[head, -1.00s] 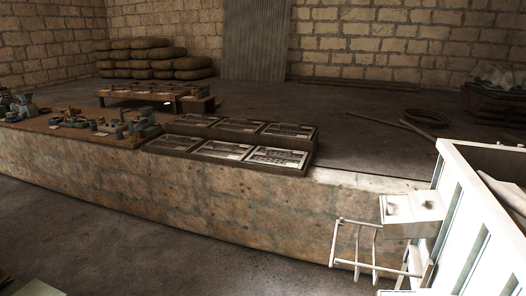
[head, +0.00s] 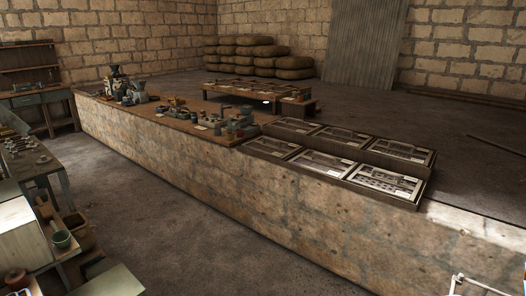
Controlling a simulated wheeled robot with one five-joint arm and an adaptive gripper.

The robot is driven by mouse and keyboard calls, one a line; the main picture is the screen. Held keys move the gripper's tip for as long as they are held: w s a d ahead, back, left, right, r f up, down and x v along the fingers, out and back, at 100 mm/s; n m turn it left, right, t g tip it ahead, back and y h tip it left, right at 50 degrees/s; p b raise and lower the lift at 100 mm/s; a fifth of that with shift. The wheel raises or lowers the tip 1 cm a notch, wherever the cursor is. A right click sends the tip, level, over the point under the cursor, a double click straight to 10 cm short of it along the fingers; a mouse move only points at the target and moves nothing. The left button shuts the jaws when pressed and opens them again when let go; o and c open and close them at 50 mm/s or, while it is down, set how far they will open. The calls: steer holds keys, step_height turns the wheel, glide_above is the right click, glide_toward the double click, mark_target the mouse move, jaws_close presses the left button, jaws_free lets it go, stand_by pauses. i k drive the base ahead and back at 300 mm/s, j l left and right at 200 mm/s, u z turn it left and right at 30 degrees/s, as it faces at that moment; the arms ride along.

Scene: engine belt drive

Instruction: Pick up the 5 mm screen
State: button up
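I cannot make out the 5 mm screen in this view. Several framed trays (head: 385,181) sit in two rows on the right part of the stone counter, but their contents are too small to tell. My gripper is not in view.
The long stone counter (head: 250,200) runs from the back left to the front right. Small tools and vessels (head: 232,128) crowd its wooden top. A workbench (head: 30,160) and a bucket (head: 62,240) stand at the left. A thin white frame (head: 480,284) shows at the bottom right. Bare floor lies between.

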mark_target(350, 139)
steer(key=i+u, duration=0.1)
steer(key=i, duration=1.45)
steer(key=i+z, duration=0.15)
steer(key=i, duration=0.3)
steer(key=i+j+z, duration=0.15)
steer(key=i, duration=0.25)
steer(key=i+j+z, duration=0.15)
steer(key=i, duration=0.3)
steer(key=i+j+z, duration=0.15)
steer(key=i, duration=0.25)
steer(key=i+j+z, duration=0.35)
steer(key=i+j, duration=0.05)
steer(key=i, duration=0.1)
